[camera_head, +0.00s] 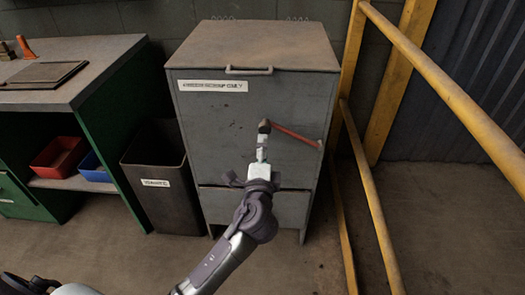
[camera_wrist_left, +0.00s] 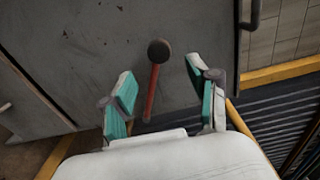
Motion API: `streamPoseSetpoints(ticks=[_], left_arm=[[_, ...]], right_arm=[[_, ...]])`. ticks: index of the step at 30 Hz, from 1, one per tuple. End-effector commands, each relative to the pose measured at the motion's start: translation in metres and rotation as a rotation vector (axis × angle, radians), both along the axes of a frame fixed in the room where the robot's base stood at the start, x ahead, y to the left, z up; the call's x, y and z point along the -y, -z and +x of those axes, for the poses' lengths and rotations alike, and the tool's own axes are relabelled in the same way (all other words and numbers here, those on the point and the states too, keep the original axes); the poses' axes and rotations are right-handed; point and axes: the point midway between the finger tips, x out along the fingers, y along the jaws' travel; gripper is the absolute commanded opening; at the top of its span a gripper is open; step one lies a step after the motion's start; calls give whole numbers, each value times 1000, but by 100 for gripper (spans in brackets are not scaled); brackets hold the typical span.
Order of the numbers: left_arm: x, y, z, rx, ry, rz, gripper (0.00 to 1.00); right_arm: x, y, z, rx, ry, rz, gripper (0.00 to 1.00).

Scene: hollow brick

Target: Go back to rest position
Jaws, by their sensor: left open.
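My left gripper (camera_head: 262,150) is in front of the grey metal cabinet (camera_head: 250,105), its fingers pointing at the cabinet front. In the left wrist view the two teal-padded fingers (camera_wrist_left: 160,80) are spread open. A tool with a dark round head and red handle (camera_head: 295,136) shows against the cabinet front, its head just beyond the fingertips. In the left wrist view the tool (camera_wrist_left: 151,92) appears between the fingers, with gaps on both sides. I cannot tell what supports it. My right gripper is not in view.
A dark bin (camera_head: 158,185) stands left of the cabinet. A workbench (camera_head: 95,75) with a red bin (camera_head: 60,158) and a blue bin (camera_head: 95,168) on its shelf is farther left. A yellow railing (camera_head: 370,185) runs along the right. The floor at the front is clear.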

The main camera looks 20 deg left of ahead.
Motion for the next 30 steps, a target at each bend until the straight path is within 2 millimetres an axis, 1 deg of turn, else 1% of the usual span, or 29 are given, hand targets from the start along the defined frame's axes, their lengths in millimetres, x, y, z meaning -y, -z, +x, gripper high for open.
streamPoseSetpoints(ticks=[11,13,14,17,18,20,21,23,24,26,27,29,30], left_arm=[[0,1,0,-3,0,-2,60],[-1,11,0,-21,2,-17,60],[-1,19,-1,-36,2,-31,60],[-4,64,-6,-123,3,-111,60],[-5,89,-11,-171,1,-158,60],[-8,131,-23,-253,-10,-242,60],[-10,161,-33,-311,-22,-303,60],[-12,204,-51,-394,-48,-397,60],[-14,232,-66,-448,-71,-459,60],[-16,272,-90,-525,-110,-553,60],[-18,297,-108,-574,-142,-614,60],[-19,333,-137,-645,-196,-708,60],[-20,355,-158,-689,-236,-767,60]], right_arm=[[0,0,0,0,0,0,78],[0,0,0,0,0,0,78],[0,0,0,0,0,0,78],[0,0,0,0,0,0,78],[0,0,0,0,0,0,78],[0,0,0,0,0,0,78],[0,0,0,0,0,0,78],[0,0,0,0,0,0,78],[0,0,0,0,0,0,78],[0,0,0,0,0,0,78],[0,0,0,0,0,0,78],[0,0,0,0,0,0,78],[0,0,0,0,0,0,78]])
